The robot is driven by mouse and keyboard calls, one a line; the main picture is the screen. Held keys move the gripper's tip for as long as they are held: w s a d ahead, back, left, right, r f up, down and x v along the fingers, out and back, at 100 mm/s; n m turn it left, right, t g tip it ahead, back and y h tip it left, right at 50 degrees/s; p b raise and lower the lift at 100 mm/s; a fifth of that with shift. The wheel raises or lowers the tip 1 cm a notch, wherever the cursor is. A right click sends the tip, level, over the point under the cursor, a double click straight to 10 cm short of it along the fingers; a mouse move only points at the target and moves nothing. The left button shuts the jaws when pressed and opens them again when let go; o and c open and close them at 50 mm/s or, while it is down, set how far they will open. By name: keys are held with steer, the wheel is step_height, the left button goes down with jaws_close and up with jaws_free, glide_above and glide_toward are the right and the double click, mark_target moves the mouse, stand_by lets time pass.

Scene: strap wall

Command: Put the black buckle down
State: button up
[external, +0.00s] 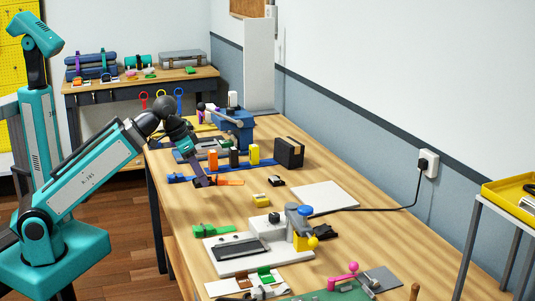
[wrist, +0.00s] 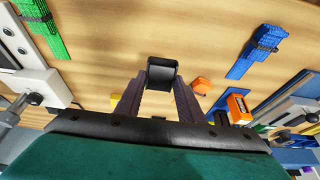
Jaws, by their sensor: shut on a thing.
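The black buckle (wrist: 162,73) is between the two purple fingers of my gripper (wrist: 162,88) in the wrist view. My gripper is shut on it, and bare wood shows beyond it. In the external view my gripper (external: 204,183) points down over the left part of the bench, close to an orange piece (external: 231,181). The held buckle is too small and dark to make out there. I cannot tell whether the buckle touches the bench top.
A white-based device (external: 235,252) stands in front. Bare wood lies around the gripper.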

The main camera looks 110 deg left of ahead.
steer(key=shift+d, duration=0.1)
stand_by(0.7)
steer(key=shift+w+a+r, duration=0.25)
steer(key=shift+a, duration=0.15)
steer(key=w+a+r+n+p, duration=0.1)
steer(key=w+a+r+p, duration=0.15)
steer(key=w+a, duration=0.3)
steer(key=w+a+r+p, duration=0.1)
steer(key=w+a+p, duration=0.25)
steer(key=w, duration=0.35)
steer(key=w+d+f+p, duration=0.1)
steer(key=w+p, duration=0.4)
steer(key=w, duration=0.1)
steer(key=w+d+f+m+p, duration=0.1)
steer(key=w+d+p, duration=0.1)
steer(key=w+p, duration=0.4)
steer(key=shift+w+d+f, duration=0.3)
steer(key=shift+w+f, duration=0.05)
steer(key=shift+w, duration=0.1)
